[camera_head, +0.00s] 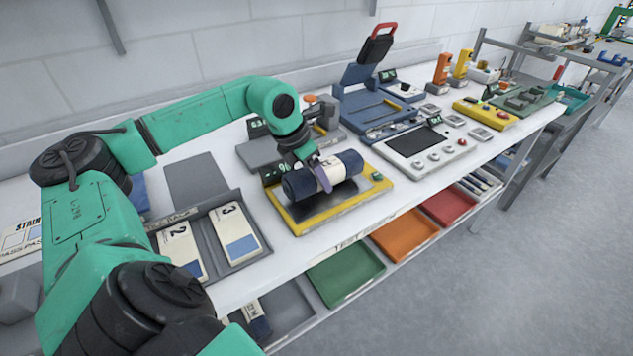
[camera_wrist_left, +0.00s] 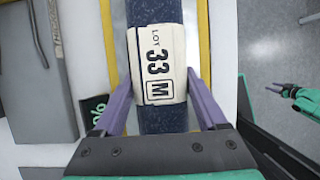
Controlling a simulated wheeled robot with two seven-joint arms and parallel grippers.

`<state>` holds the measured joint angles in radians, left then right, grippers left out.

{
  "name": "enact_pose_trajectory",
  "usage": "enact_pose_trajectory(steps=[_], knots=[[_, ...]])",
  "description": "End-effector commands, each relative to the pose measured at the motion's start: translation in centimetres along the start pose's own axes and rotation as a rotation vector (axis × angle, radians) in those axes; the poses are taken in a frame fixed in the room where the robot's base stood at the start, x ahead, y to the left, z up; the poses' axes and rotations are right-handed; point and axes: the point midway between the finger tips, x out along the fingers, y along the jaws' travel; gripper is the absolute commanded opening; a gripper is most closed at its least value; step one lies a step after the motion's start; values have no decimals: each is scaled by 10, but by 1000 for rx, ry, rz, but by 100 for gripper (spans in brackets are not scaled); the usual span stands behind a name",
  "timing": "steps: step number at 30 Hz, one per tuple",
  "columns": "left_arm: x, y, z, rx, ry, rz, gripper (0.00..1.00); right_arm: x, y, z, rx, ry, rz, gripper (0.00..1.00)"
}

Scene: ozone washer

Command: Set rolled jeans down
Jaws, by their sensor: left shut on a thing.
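The rolled jeans (camera_head: 345,165) are a dark navy roll with a cream paper band. In the left wrist view the roll (camera_wrist_left: 160,118) runs up the picture, and its band reads "LOT 33 M". My left gripper (camera_head: 322,174) is shut on the roll, its purple fingers on either side at the band. The roll lies level over a yellow-framed device (camera_head: 297,222) with a dark plate. I cannot tell whether it touches the plate.
A grey tray (camera_head: 264,213) with numbered cards sits left of the yellow-framed device. A grey machine (camera_head: 262,153) stands behind it, and a flat grey panel device (camera_head: 415,140) stands to its right. Green (camera_head: 345,275), orange (camera_head: 404,236) and red (camera_head: 447,206) bins lie below the table edge.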

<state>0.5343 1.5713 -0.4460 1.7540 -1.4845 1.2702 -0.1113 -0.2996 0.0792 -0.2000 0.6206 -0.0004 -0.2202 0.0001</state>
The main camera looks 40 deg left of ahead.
Motion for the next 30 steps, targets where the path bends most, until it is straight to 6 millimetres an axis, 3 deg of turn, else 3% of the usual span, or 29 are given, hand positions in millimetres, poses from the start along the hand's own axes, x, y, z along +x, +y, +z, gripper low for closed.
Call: enact_pose_trajectory(steps=[3,8,9,10,20,23,30], knots=[[12,1,-5,0,-2,1,0,-1,0,1,0,-1,0,50],[13,1,-5,0,-4,1,0,-1,0,1,1,-1,0,50],[13,1,-6,0,-1,1,86,-1,0,1,1,-1,0,50],[13,1,-6,0,-1,0,97,-1,0,1,1,-1,0,50],[7,2,-6,0,-2,4,100,2,0,1,1,-1,0,50],[-10,2,-6,0,-1,6,100,7,0,1,1,-1,0,50],[-75,2,-6,0,-3,6,100,17,0,2,0,0,0,50]])
